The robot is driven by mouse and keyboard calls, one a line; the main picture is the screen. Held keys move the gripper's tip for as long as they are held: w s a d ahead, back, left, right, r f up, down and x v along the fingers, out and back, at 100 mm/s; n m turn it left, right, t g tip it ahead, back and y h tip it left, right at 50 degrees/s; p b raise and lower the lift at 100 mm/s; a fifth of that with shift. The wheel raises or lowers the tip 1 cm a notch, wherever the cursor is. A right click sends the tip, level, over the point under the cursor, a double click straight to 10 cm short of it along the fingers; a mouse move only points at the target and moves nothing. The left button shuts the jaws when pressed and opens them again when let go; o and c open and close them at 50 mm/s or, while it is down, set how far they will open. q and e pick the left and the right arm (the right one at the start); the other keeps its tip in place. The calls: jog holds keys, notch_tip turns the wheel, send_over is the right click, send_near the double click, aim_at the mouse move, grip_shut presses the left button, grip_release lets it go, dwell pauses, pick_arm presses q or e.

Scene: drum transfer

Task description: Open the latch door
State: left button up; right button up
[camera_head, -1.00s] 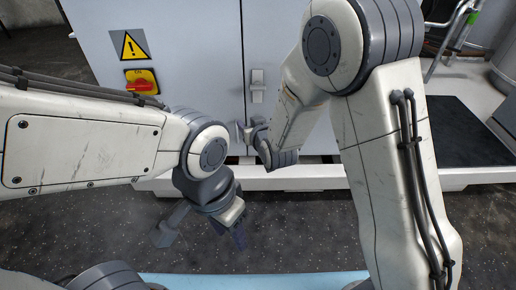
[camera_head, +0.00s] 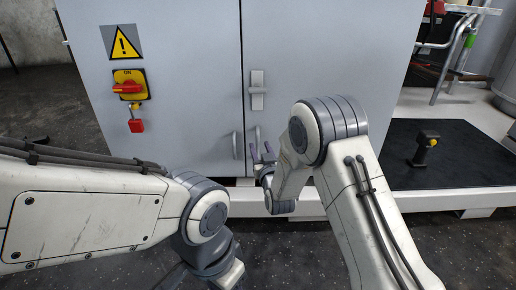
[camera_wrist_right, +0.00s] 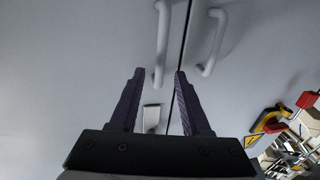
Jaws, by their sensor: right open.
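A grey cabinet (camera_head: 180,60) with two doors fills the middle of the head view. My right gripper (camera_head: 262,150) is open just in front of the right handle. In the right wrist view its fingers (camera_wrist_right: 158,74) point at the door, with one handle (camera_wrist_right: 161,40) reaching between the fingertips; contact cannot be told. The latch (camera_wrist_right: 152,117) shows there between the fingers. My left gripper's jaws are out of view.
A warning sign (camera_head: 122,42) and a red-yellow switch (camera_head: 128,87) with a red padlock (camera_head: 137,125) are on the left door. A white base rail (camera_head: 430,200) runs under the cabinet. A black platform (camera_head: 470,165) at right carries a dark-and-yellow object (camera_head: 425,148).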

aim_at(258, 143)
jog(key=w, duration=0.1)
jog(key=w+b, duration=0.1)
jog(key=w, duration=0.1)
jog(key=shift+w+a+f, duration=0.15)
jog(key=shift+w+a, duration=0.2)
jog(key=shift+w+a+b, duration=0.1)
jog(key=shift+w+b, duration=0.2)
jog(key=shift+w, duration=0.05)
jog(key=shift+c, duration=0.4)
grip_shut()
dwell(0.5)
